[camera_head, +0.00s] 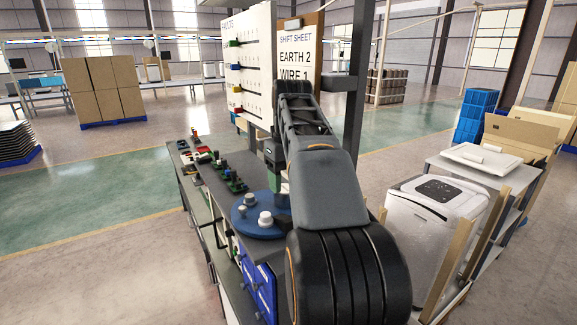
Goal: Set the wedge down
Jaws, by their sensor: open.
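My arm reaches out over the dark workbench (205,178) and covers much of its right part. My gripper (277,180) hangs down beside the blue round plate (240,225) and is open; its fingertips are partly hidden and small. I cannot pick out a wedge for sure. Small green, red and dark parts (234,180) lie on the bench left of my gripper. White and grey knob-like pieces (265,219) stand on the blue plate.
A white pegboard (250,75) and a shift sheet (297,52) reading "EARTH 2, WIRE 1" rise behind the bench. A white appliance (432,225) in a wooden frame stands right. Open floor lies left.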

